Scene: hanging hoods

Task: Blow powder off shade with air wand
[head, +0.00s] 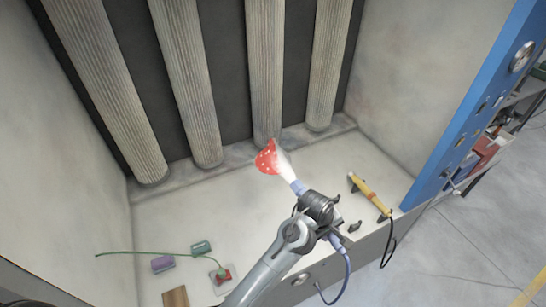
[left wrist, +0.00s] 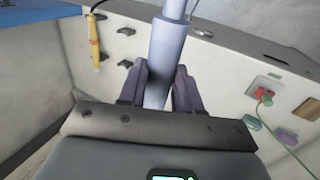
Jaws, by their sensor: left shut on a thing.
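My left gripper (head: 318,207) is shut on a pale blue air wand (head: 298,187). In the left wrist view its dark fingers (left wrist: 158,88) close around the wand's shaft (left wrist: 168,48). A blue hose (head: 348,268) hangs below the gripper. The red shade (head: 266,158) with white specks is just beyond the wand's tip in the head view. A white cone-shaped patch (head: 284,162) spreads from the tip to the shade's right side. I cannot tell whether tip and shade touch. My right gripper is not in view.
Several pleated columns (head: 265,70) stand behind. A yellow tool (head: 370,195) with a black cable lies at the right. A red item (head: 222,277) with a green cord, a purple block (head: 162,264) and a green block (head: 201,247) lie front left. A blue panel (head: 470,110) bounds the right.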

